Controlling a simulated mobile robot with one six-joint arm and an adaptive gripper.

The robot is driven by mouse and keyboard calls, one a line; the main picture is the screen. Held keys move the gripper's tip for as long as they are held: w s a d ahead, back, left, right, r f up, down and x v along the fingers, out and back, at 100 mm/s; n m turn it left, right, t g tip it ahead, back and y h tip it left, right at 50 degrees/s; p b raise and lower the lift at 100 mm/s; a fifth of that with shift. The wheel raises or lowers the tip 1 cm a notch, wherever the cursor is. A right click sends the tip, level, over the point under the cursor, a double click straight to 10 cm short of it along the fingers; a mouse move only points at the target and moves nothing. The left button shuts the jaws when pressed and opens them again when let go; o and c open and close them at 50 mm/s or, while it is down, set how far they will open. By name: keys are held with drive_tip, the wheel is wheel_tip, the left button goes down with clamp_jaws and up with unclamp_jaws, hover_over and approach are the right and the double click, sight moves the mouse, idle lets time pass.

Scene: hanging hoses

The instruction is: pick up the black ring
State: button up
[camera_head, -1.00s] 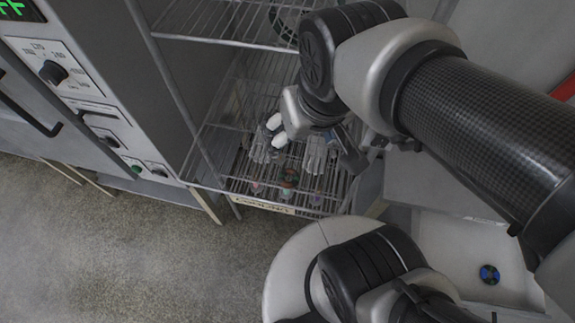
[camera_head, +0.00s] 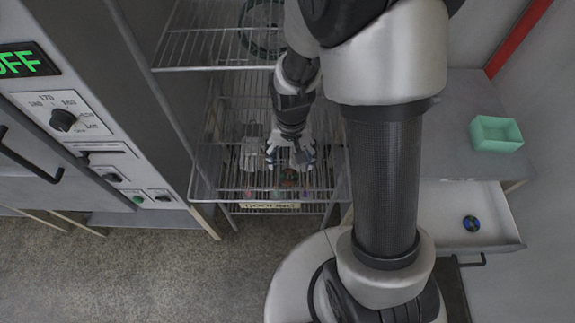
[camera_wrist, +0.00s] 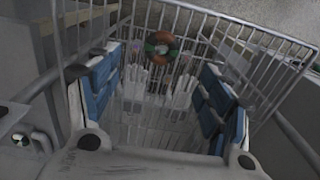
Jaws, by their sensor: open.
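A small round ring, orange-brown with green parts, lies on the lower wire shelf (camera_head: 235,185); the ring (camera_wrist: 161,45) shows whole in the wrist view, ahead of my fingers. In the head view my gripper (camera_head: 289,157) partly hides the area around it. My gripper is open and empty, its blue-padded fingers (camera_wrist: 157,92) wide apart, over the front of that shelf. A dark round piece with a blue middle (camera_head: 471,223) lies in the open drawer at right. I cannot tell for certain which one is the black ring.
White gloves (camera_wrist: 134,82) lie on the shelf between my fingers and the ring. A coiled dark hose (camera_head: 262,30) sits on the upper rack. The oven panel (camera_head: 75,110) stands left. A green box (camera_head: 496,133) is on the right counter. The floor at front left is free.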

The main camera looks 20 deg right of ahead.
sight(289, 179)
wheel_tip(289, 179, down, 9)
drive_tip(key=shift+w+a+f+b, duration=0.15)
drive_tip(key=shift+b, duration=1)
drive_tip(key=shift+c, duration=0.3)
drive_tip(key=c, duration=1)
